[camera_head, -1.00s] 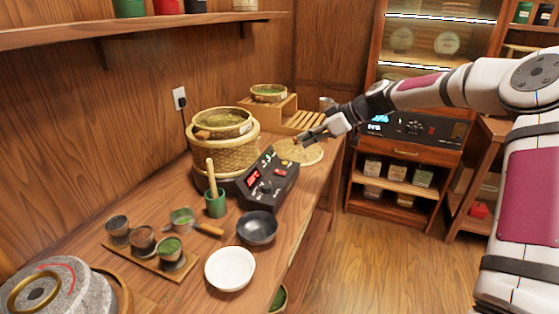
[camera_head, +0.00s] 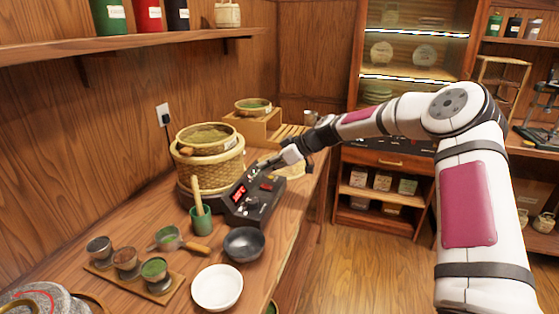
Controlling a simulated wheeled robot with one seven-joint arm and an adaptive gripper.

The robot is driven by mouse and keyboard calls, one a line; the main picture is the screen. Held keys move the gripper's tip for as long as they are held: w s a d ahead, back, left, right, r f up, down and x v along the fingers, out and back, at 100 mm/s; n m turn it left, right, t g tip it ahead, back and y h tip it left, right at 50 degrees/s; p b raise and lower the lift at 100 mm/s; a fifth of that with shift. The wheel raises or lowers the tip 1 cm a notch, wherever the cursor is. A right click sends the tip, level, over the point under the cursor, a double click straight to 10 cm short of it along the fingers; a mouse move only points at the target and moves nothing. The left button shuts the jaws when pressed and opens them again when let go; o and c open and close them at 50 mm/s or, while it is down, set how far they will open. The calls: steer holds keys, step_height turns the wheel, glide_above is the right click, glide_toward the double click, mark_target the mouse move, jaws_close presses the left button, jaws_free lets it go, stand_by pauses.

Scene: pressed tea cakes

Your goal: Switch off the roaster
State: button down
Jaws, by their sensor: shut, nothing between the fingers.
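The roaster's black control box (camera_head: 258,207) stands on the wooden counter, with a lit red display (camera_head: 238,192), small knobs and a red switch (camera_head: 266,187) on its sloping face. The woven bamboo roaster basket (camera_head: 208,168) sits beside it to the left on a dark base. My gripper (camera_head: 268,164) is shut and empty. It points left and down just above the far upper end of the control box. I cannot tell whether its fingertips touch the panel.
A green cup with a wooden pestle (camera_head: 201,219), a dark bowl (camera_head: 244,244) and a white bowl (camera_head: 217,287) stand nearer on the counter. A bamboo tray (camera_head: 271,109) on a wooden stand is behind. A wall outlet (camera_head: 163,115) is at left. The floor right of the counter is clear.

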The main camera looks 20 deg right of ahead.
mark_target(263, 185)
steer(key=shift+w+a+f, duration=0.1)
steer(key=shift+a+f, duration=0.05)
steer(key=shift+f, duration=1.7)
steer(key=shift+w+a+f+g+h+b, duration=0.15)
steer(key=shift+a+f+g+h+b, duration=0.2)
steer(key=shift+g+b, duration=0.1)
steer(key=shift+d, duration=0.3)
steer(key=shift+s, duration=0.2)
steer(key=shift+s+d+f+p, duration=0.2)
steer(key=shift+s+d+p, duration=0.25)
steer(key=shift+d, duration=0.2)
steer(key=shift+r, duration=0.1)
